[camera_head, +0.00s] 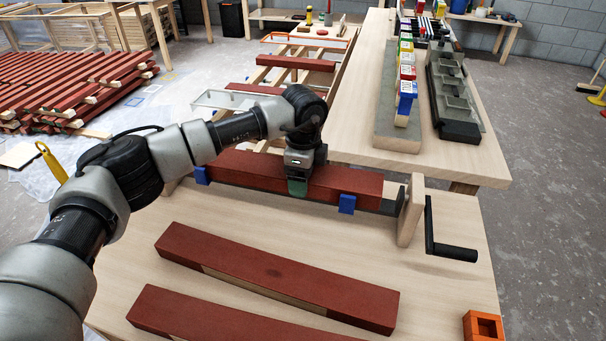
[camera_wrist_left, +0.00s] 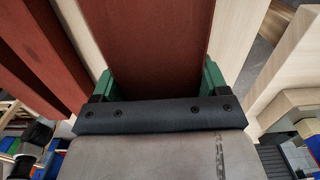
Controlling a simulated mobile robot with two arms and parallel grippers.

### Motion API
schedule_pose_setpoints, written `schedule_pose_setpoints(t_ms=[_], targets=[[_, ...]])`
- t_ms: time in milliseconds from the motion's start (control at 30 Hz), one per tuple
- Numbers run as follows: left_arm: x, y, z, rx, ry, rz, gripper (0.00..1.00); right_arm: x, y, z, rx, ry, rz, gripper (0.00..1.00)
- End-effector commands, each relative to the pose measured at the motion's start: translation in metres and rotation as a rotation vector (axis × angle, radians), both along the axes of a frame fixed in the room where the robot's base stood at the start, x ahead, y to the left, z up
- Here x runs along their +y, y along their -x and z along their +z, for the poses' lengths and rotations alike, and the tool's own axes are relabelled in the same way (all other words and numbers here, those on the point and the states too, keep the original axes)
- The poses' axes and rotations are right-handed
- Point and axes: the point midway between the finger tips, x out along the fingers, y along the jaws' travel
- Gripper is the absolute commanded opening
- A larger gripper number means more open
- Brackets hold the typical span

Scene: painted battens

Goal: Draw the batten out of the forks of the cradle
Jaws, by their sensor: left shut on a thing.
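The batten (camera_head: 345,182) is a long red-painted bar. In the head view it lies lengthwise in the cradle, whose blue forks (camera_head: 347,204) show at its front side near both ends. The left fork (camera_head: 201,175) is partly visible. My left gripper (camera_head: 297,187) comes down from above and is shut on the batten near its middle. In the left wrist view the green fingers (camera_wrist_left: 158,84) sit on both sides of the red batten (camera_wrist_left: 158,45). The gripper hides part of the batten's middle. My right gripper is not in view.
Two more red battens (camera_head: 275,275) lie on the bench (camera_head: 440,290) in front. A crank handle (camera_head: 452,245) and wooden upright (camera_head: 411,212) stand at the cradle's right end. An orange block (camera_head: 483,326) sits front right. A table (camera_head: 350,130) with coloured blocks stands behind.

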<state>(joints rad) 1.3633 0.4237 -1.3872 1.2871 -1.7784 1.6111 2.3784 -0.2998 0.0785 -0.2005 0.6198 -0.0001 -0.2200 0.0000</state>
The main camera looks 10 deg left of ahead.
Motion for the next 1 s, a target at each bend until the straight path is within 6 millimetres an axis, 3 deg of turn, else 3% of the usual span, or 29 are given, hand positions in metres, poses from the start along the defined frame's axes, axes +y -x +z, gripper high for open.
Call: schedule_pose_setpoints(t_ms=[1000], targets=[[0.000,-0.002,0.042,-0.009,0.002,0.001,0.51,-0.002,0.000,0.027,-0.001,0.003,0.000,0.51]])
